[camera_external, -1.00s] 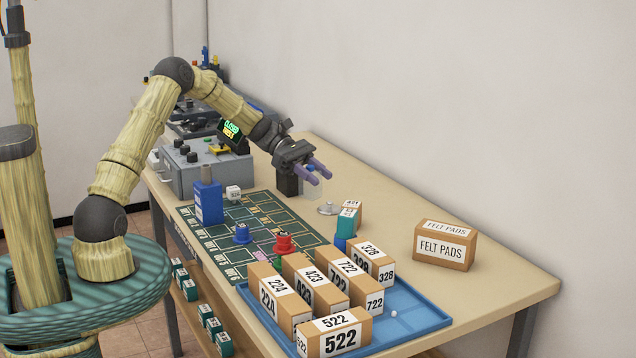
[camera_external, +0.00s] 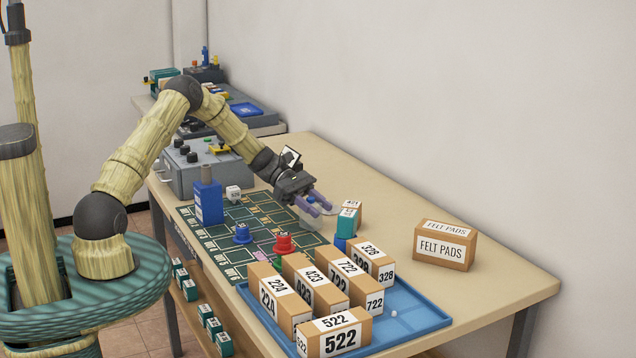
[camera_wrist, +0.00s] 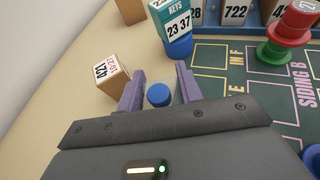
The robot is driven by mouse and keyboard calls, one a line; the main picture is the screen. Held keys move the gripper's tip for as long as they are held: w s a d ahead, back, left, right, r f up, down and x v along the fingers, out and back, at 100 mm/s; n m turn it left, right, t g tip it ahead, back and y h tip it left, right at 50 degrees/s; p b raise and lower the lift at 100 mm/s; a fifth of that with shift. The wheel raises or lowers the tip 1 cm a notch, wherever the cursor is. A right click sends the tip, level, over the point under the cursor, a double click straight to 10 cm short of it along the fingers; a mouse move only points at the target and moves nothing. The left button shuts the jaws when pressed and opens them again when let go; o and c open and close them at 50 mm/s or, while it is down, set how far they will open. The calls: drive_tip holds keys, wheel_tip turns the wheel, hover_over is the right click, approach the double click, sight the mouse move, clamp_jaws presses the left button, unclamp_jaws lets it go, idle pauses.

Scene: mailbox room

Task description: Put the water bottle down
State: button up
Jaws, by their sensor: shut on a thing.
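The water bottle, clear with a blue cap (camera_wrist: 159,95), is between the purple fingers of my gripper (camera_wrist: 160,76) in the wrist view. My gripper (camera_external: 320,207) is shut on it. In the external view the bottle's clear body (camera_external: 309,222) shows faintly under the fingers, low over the table (camera_external: 400,190) near the right edge of the green mat. The fingers hide much of it. I cannot tell whether its base touches the table.
A brown box marked 421 (camera_wrist: 109,75) and a teal KEYS box on a blue base (camera_wrist: 172,22) stand close by. Red and blue pieces are on the green mat (camera_external: 262,215). A blue tray (camera_external: 420,318) holds numbered boxes. Table is clear around the FELT PADS box (camera_external: 443,247).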

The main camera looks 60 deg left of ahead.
drive_tip(key=o, duration=1)
drive_tip(key=shift+s+a+r, duration=0.1)
drive_tip(key=shift+a+r, duration=0.05)
drive_tip(key=shift+a, duration=0.05)
drive_tip(key=b+v, duration=0.1)
drive_tip(key=v, duration=1)
drive_tip(key=shift+s+a+r, duration=0.1)
drive_tip(key=shift+a+r, duration=0.1)
drive_tip(key=shift+a, duration=0.05)
